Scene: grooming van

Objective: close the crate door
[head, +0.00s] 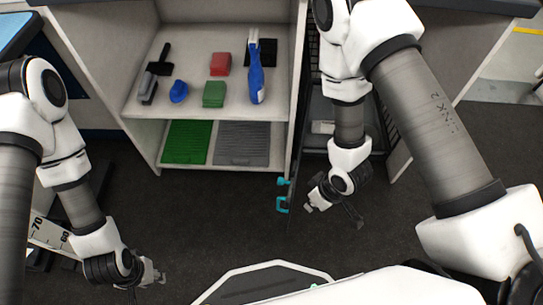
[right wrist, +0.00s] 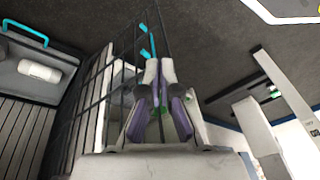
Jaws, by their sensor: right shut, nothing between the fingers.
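The crate door (head: 291,205) stands open in the head view, seen almost edge-on as a thin dark panel jutting out from the bay, with teal latch parts (head: 283,196) on its left side. In the right wrist view a dark wire grid (right wrist: 98,100) lies left of the fingers, with a teal piece (right wrist: 146,42) above them. The dark crate (head: 320,105) is in the bay, partly hidden by my right arm. My right gripper (head: 311,208) is shut and empty, just right of the door; contact is unclear. My left gripper (head: 160,279) is low at the left, its jaws too small to judge.
A scale-marked board (head: 50,232) lies at left. The dark floor (head: 220,225) before the shelves is clear.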

